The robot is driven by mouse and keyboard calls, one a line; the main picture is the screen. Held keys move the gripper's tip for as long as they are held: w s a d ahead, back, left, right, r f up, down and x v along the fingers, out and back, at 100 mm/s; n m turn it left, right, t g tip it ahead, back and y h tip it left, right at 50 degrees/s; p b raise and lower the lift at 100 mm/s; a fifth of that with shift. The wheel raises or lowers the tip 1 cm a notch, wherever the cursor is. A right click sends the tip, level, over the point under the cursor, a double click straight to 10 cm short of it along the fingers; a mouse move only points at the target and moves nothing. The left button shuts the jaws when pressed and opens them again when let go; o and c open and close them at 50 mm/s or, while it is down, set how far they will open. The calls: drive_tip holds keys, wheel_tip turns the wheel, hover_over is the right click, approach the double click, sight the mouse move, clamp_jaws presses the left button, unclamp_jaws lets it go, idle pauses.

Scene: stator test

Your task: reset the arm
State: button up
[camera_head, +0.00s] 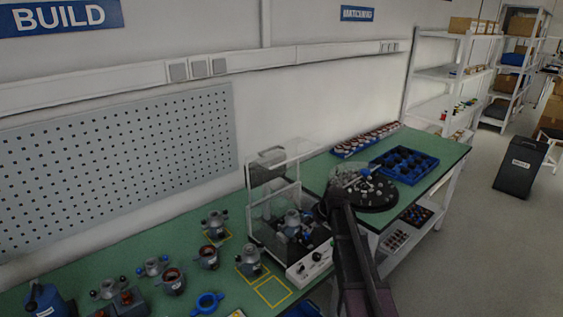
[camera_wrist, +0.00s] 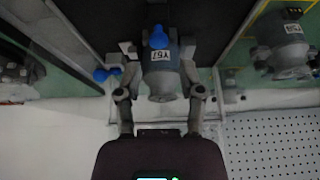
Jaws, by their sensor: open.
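In the wrist view my gripper (camera_wrist: 159,52) is open, with one finger on each side of a grey metal stator (camera_wrist: 161,82) that carries a label and a blue knob. Whether the fingers touch it cannot be told. In the head view my dark arm reaches up to the right side of a clear-walled test station (camera_head: 272,196). A grey stator (camera_head: 292,222) stands inside that station. My gripper's fingers cannot be made out in the head view.
Several stators, including one (camera_head: 250,262) on a yellow-marked spot, stand left of the station on the green bench (camera_head: 130,262). A round black tray (camera_head: 374,206) and a blue crate (camera_head: 427,163) sit on the right bench. A pegboard wall (camera_head: 120,165) stands behind.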

drive_tip(key=s+a+m+g+h, duration=0.1)
drive_tip(key=s+m+g, duration=0.1)
drive_tip(key=s, duration=1.1)
drive_tip(key=s+a+f+m+g+h, duration=0.1)
drive_tip(key=s+m, duration=0.4)
drive_tip(key=s, duration=0.9)
drive_tip(key=shift+a+f+g+h, duration=0.2)
drive_tip(key=shift+f+g+h, duration=0.1)
drive_tip(key=shift+g+h, duration=0.2)
